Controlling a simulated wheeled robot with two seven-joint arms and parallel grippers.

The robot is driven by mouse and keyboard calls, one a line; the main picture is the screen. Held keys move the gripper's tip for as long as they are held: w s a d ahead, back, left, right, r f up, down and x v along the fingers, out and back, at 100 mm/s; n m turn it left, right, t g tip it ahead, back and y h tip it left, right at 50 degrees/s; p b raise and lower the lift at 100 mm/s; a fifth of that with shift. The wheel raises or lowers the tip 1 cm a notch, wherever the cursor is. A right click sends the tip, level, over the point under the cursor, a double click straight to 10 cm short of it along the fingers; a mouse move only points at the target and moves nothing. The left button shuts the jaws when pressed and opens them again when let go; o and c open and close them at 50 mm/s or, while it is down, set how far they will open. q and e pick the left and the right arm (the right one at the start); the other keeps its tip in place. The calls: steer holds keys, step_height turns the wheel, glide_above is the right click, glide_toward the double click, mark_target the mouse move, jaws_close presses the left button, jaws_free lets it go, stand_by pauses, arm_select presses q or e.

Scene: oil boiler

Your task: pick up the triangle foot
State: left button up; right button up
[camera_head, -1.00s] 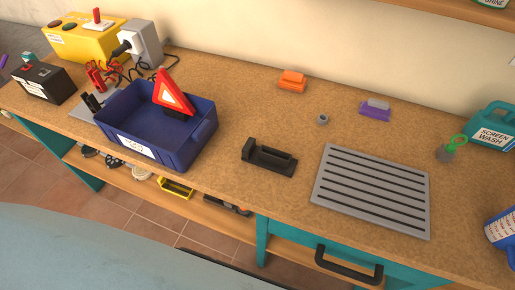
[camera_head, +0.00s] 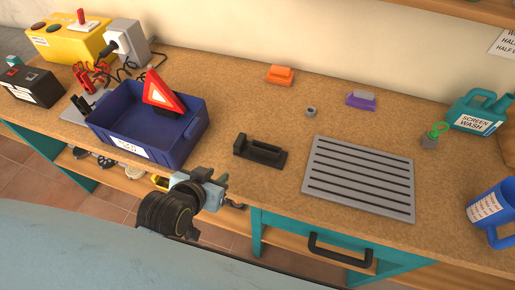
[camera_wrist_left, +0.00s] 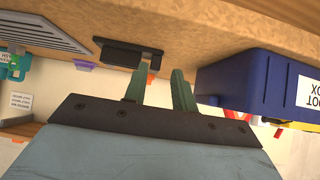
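The triangle foot (camera_head: 260,151) looks to be the black base with a raised block at one end, lying on the worktop between the blue box and the slatted grey plate. It also shows in the left wrist view (camera_wrist_left: 128,53), to the left beyond the fingers. My left gripper (camera_head: 222,181) is by the front edge of the worktop, to the lower left of the foot and apart from it. In the left wrist view its two green fingers (camera_wrist_left: 157,72) are spread with nothing between them. My right gripper is in neither view.
The blue box (camera_head: 152,137) holding a red warning triangle (camera_head: 163,93) stands left of the foot. The slatted grey plate (camera_head: 408,208) lies to its right. An orange block (camera_head: 280,75), a grey ring (camera_head: 310,111) and a purple block (camera_head: 361,100) lie behind, with free worktop between.

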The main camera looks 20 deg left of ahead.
mark_target(238, 142)
arm_select(q)
steer(key=w+r+t, duration=0.1)
steer(key=w+t, duration=0.1)
steer(key=shift+w+d+r, duration=0.2)
steer(key=shift+w+r, duration=0.15)
steer(key=shift+w, duration=0.35)
steer(key=b+x, duration=0.1)
steer(key=x, duration=0.6)
steer(key=shift+w+f, duration=0.1)
steer(key=shift+w, duration=0.15)
steer(key=shift+b+x, duration=0.35)
steer(key=shift+x, duration=2.3)
steer(key=shift+w+r, duration=0.1)
steer(key=shift+r, duration=0.1)
steer(key=shift+c, duration=0.5)
jaws_close()
